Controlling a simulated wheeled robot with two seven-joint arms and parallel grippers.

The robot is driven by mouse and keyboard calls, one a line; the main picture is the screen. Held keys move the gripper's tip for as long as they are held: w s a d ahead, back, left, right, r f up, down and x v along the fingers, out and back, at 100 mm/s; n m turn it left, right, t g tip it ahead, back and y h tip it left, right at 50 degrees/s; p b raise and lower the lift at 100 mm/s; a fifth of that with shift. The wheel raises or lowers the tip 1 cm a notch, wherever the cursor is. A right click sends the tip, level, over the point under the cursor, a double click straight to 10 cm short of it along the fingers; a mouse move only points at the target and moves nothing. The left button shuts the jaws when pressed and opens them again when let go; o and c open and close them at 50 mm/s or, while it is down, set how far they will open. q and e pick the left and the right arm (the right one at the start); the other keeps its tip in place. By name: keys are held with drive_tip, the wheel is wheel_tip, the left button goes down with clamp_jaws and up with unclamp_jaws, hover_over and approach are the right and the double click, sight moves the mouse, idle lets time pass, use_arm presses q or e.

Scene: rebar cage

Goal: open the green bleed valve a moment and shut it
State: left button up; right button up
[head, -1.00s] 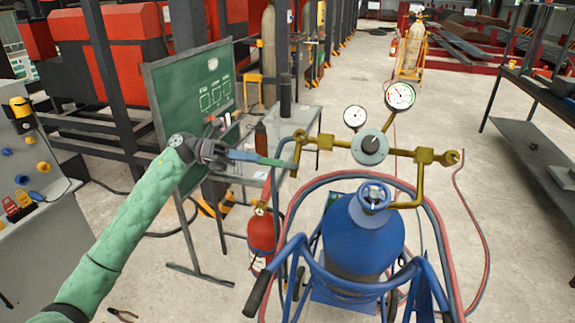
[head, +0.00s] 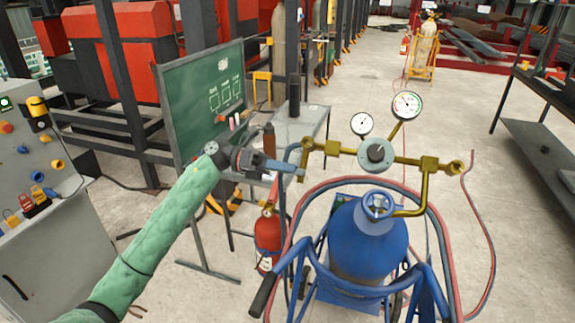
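The brass manifold (head: 337,148) stands above a blue gas cylinder (head: 366,243), with a grey round regulator knob (head: 376,154) at its middle. My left gripper (head: 297,172) points right, with its fingertips at the manifold's left end fitting, just below the brass block. The green lever of the bleed valve is not clearly visible now; the fingers seem to cover it. I cannot tell whether the fingers are closed on it or only beside it. My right gripper is out of view.
Two gauges, a smaller one (head: 361,124) and a larger one (head: 407,105), rise above the manifold. Red and blue hoses loop around the blue cart (head: 345,289). A red extinguisher (head: 268,232) stands below my gripper. A green board (head: 203,98) is behind my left arm.

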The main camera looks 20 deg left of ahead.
use_arm(q)
drive_tip(key=shift+d, duration=0.25)
clamp_jaws()
drive_tip(key=shift+f, duration=0.1)
